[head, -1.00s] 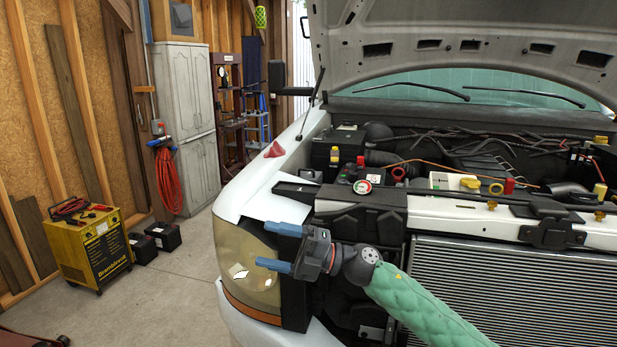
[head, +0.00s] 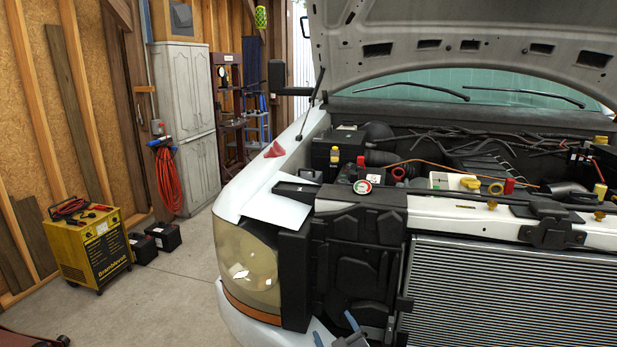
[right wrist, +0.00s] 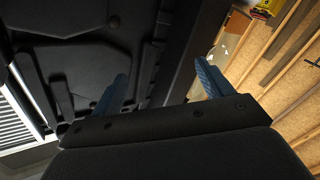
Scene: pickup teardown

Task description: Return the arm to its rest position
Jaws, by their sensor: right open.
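My right gripper (head: 335,330) shows only in part at the bottom edge of the head view, below the headlight and in front of the truck's dark front panel. Its two blue fingers are spread apart with nothing between them. In the right wrist view the two blue fingers (right wrist: 160,85) stand well apart and empty, with the black panel (right wrist: 75,60) behind them. The rest of my right arm is out of the head view. My left gripper is in neither view.
The white pickup's open front stands close ahead, with the headlight (head: 248,268), radiator (head: 500,290) and engine bay under the raised hood (head: 470,35). A yellow charger (head: 90,250) and black batteries (head: 163,236) are on the floor at left.

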